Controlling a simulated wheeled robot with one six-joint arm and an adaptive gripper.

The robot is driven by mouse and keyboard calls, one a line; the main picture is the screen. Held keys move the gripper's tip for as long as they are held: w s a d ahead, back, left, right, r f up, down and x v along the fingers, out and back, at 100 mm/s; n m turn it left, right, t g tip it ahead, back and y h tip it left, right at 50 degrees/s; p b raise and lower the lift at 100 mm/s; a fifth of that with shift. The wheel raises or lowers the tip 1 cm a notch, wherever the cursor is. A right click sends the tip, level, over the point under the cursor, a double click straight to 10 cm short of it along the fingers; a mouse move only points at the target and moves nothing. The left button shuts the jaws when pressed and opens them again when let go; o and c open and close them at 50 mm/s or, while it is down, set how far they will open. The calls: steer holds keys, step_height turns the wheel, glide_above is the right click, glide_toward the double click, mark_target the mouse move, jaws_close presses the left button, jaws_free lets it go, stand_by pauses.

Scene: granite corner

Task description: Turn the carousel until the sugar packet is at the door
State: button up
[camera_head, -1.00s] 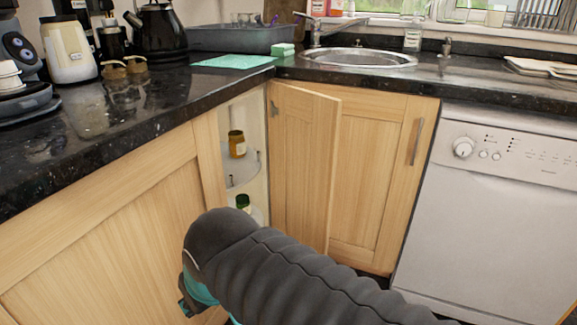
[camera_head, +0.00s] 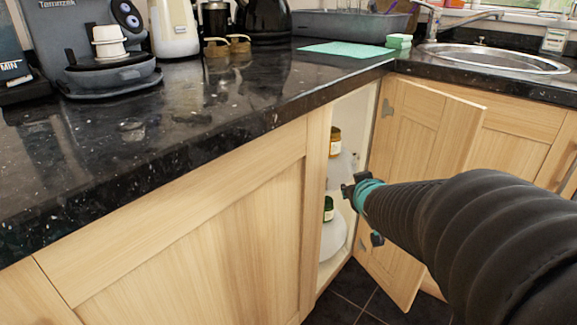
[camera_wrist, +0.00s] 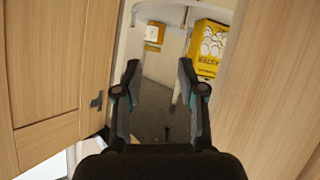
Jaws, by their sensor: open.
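The carousel's pale rounded shelves show in the open corner cupboard, with the lower shelf (camera_head: 334,238) below the upper one. An amber jar (camera_head: 335,141) stands on the upper shelf and a green-topped jar (camera_head: 328,209) on the lower one. My gripper (camera_head: 352,192) is at the cupboard opening, close to the shelves; contact cannot be told. In the wrist view my gripper (camera_wrist: 159,68) is open, with nothing between its fingers.
The folded-open cupboard door (camera_head: 425,140) stands right of the opening, behind my arm. A fixed wooden panel (camera_head: 200,240) is on the left. The dark worktop (camera_head: 200,120) overhangs the opening. A smaller yellow-orange item (camera_wrist: 155,34) is deeper inside.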

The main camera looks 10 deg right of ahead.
steer(key=w+d+f+n+t+y+b, duration=0.2)
steer(key=f+t+y, duration=0.1)
steer(key=f+y, duration=0.15)
steer(key=w+d+f+n+t+y+b, duration=0.1)
steer(key=w+d+f+t+y, duration=0.1)
steer(key=f+y, duration=0.3)
steer(key=shift+h, duration=0.45)
steer(key=x, duration=1.4)
steer(key=shift+a+f+b, duration=0.2)
steer(key=shift+f+b, duration=0.05)
steer(key=shift+b, duration=0.05)
jaws_close()
steer(key=shift+a, duration=0.1)
